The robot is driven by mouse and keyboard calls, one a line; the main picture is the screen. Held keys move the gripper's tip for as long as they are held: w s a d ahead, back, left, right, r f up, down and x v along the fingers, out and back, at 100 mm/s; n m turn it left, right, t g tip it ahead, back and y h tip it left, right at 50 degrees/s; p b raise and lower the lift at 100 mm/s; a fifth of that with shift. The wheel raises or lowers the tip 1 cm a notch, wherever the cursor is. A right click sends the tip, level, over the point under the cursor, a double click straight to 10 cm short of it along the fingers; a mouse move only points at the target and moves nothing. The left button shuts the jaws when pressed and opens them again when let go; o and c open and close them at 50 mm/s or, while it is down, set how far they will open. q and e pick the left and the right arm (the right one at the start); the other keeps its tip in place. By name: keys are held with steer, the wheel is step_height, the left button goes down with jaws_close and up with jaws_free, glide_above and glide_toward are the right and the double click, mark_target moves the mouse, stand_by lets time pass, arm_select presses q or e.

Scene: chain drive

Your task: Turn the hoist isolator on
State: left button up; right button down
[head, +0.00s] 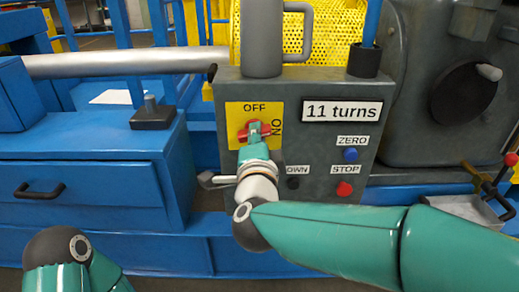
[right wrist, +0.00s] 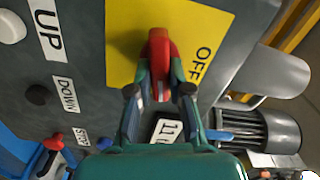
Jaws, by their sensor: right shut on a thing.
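The hoist isolator is a red handle (head: 267,129) on a yellow plate (head: 236,111) on the grey control box, with OFF at the plate's top and ON at its right. The handle lies roughly level across the plate, its right part beside the ON word; my gripper hides part of it. My right gripper (head: 254,138) is shut on the handle. In the right wrist view the red handle (right wrist: 159,48) stands between the two fingertips (right wrist: 160,92), across from the OFF word. My left gripper is out of view; only part of that arm shows at lower left.
The control box (head: 325,150) carries an "11 turns" display (head: 342,111), a blue ZERO button (head: 350,155), a red STOP button (head: 344,188) and a dark DOWN button (head: 292,183). A grey mug (head: 262,40) stands on top. A blue drawer cabinet (head: 85,150) is at left.

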steer(key=shift+d+f+m+b, duration=0.1)
steer(key=shift+f+m+b, duration=0.05)
steer(key=shift+m+b, duration=0.6)
steer(key=shift+d+f+m+b, duration=0.15)
steer(key=shift+m+b, duration=0.35)
steer(key=shift+m, duration=0.35)
steer(key=shift+a, duration=0.1)
steer(key=c, duration=1.1)
jaws_free()
steer(key=shift+r, duration=0.1)
steer(key=s, duration=1.2)
